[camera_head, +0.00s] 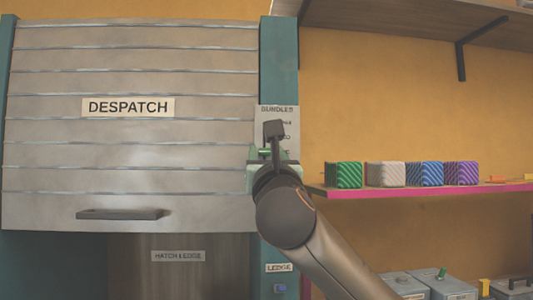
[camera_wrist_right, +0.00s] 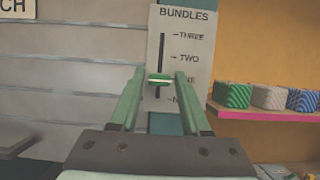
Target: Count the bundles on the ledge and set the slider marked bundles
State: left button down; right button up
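The slider panel marked BUNDLES (camera_wrist_right: 192,45) is on the teal post, with marks for three and two and lower marks partly hidden. Its green slider knob (camera_wrist_right: 158,79) sits low in the dark slot, about level with the mark below two. My right gripper (camera_wrist_right: 160,77) is open, its green fingers either side of the knob with a gap showing at each. In the head view my right gripper (camera_head: 272,153) hides the panel's lower part. A HATCH LEDGE sign (camera_head: 178,256) shows below the shutter; the ledge surface and any bundles there are out of view. My left gripper is not in view.
The grey DESPATCH shutter (camera_head: 140,160), with a dark handle, is left of the post. A pink-edged shelf (camera_head: 425,190) at right bears several striped blocks (camera_head: 424,174). A small LEDGE label (camera_head: 279,267) is low on the post. Grey boxes (camera_head: 445,286) stand lower right.

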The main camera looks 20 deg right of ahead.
jog(key=shift+o, duration=1)
jog(key=shift+s, duration=0.1)
jog(key=shift+s+a+f, duration=0.15)
jog(key=shift+s, duration=0.1)
jog(key=b+v, duration=0.2)
jog(key=v, duration=0.9)
jog(key=shift+s+f, duration=0.2)
jog(key=shift+s, duration=0.1)
jog(key=shift+a, duration=0.1)
